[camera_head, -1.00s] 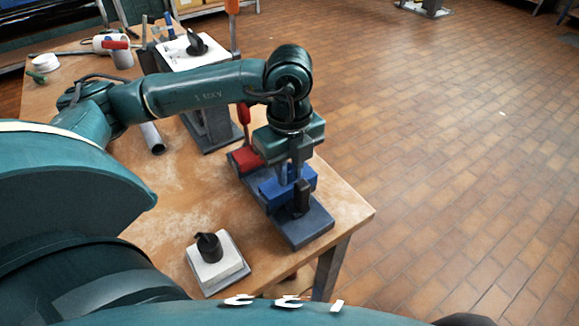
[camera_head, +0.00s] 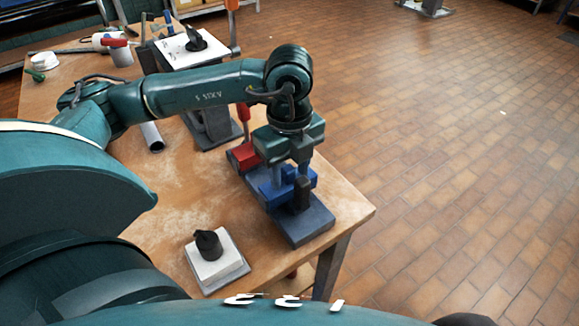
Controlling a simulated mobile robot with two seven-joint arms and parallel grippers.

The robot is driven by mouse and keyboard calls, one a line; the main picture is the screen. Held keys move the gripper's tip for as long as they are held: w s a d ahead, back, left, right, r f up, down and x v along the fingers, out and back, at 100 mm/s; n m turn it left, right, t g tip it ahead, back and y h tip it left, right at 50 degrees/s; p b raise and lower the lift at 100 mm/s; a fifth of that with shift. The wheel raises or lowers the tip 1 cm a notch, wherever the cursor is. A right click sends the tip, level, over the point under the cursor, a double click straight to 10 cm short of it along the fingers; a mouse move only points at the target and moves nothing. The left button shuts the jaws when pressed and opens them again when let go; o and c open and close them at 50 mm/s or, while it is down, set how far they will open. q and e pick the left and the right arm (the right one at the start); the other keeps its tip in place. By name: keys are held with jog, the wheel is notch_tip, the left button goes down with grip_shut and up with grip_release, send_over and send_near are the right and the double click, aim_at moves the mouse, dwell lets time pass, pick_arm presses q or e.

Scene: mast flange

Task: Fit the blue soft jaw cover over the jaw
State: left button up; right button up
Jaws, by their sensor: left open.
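My left gripper (camera_head: 291,178) points down over the grey base plate (camera_head: 303,228) near the table's right edge. It is open, with its fingers apart on either side of the blue jaw cover's upper part. The blue jaw cover (camera_head: 272,194) sits low on the vise-like fixture, between a red block (camera_head: 245,157) and a dark upright piece (camera_head: 301,193). The fingers and the dark piece hide part of the cover and the jaw, so I cannot tell how fully the cover sits over the jaw. My right gripper is not in view.
A white block with a black knob (camera_head: 208,245) stands on the wooden table (camera_head: 180,210) at the front. A grey stand with a white top (camera_head: 180,50), a metal tube (camera_head: 152,137) and a mug (camera_head: 120,52) are farther back. Open tiled floor lies to the right.

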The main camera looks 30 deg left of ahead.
pick_arm(q)
jog(key=shift+r, duration=0.1)
notch_tip(320, 180, up, 13)
dwell(0.5)
dwell(0.5)
